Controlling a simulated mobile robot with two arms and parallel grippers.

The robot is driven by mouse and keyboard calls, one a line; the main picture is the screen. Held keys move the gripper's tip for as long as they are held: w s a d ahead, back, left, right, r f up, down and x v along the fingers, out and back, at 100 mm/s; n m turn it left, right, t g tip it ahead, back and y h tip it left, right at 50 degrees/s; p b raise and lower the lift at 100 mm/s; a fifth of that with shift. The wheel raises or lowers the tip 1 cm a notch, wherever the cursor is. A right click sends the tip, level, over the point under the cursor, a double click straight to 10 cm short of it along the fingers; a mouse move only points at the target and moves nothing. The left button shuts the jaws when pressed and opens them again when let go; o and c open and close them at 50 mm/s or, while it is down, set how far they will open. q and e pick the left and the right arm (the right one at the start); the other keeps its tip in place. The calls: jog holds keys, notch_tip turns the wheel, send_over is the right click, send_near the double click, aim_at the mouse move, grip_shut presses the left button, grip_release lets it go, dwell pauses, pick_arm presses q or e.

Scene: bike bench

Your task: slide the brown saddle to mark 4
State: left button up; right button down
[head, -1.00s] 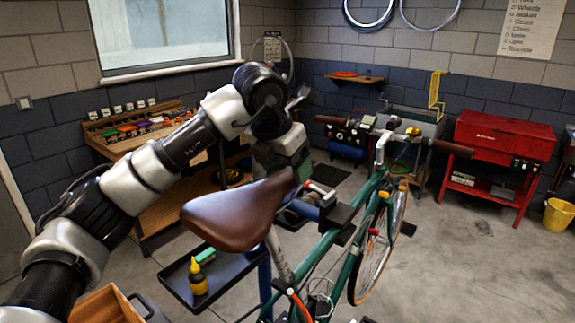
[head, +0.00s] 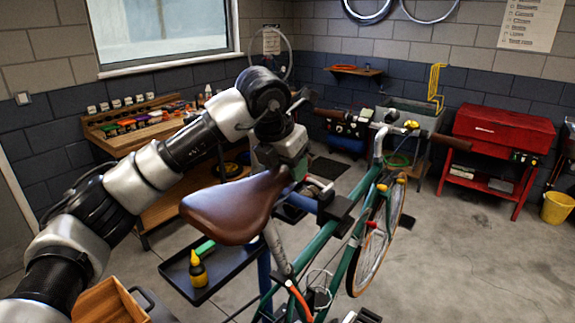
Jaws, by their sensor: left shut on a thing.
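The brown saddle (head: 235,207) sits on its seatpost (head: 277,248) at the top of the green bicycle (head: 322,240), its nose pointing up and right in the head view. My left arm comes in from the left, and my left gripper (head: 290,170) is at the saddle's narrow end, shut on it. The fingertips are partly hidden there. The number marks for the saddle cannot be made out. My right gripper is not in view.
A dark tray (head: 232,275) below the saddle holds a yellow bottle (head: 198,270) and a green item. A wooden bench (head: 165,205) stands behind my left arm. A red tool cabinet (head: 497,140) and yellow bucket (head: 557,208) stand right.

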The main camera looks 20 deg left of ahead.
pick_arm(q)
jog(key=shift+b+x, duration=1.2)
jog(key=shift+x, duration=0.35)
jog(key=shift+s, duration=0.1)
jog(key=shift+r, duration=0.1)
jog(key=o, duration=1.3)
jog(key=shift+s+a+r, duration=0.15)
jog(key=shift+s+r, duration=0.05)
jog(key=shift+r, duration=0.3)
jog(key=b+v, duration=0.2)
jog(key=v, duration=0.7)
jog(key=shift+s+r, duration=0.15)
jog(key=shift+r, duration=0.15)
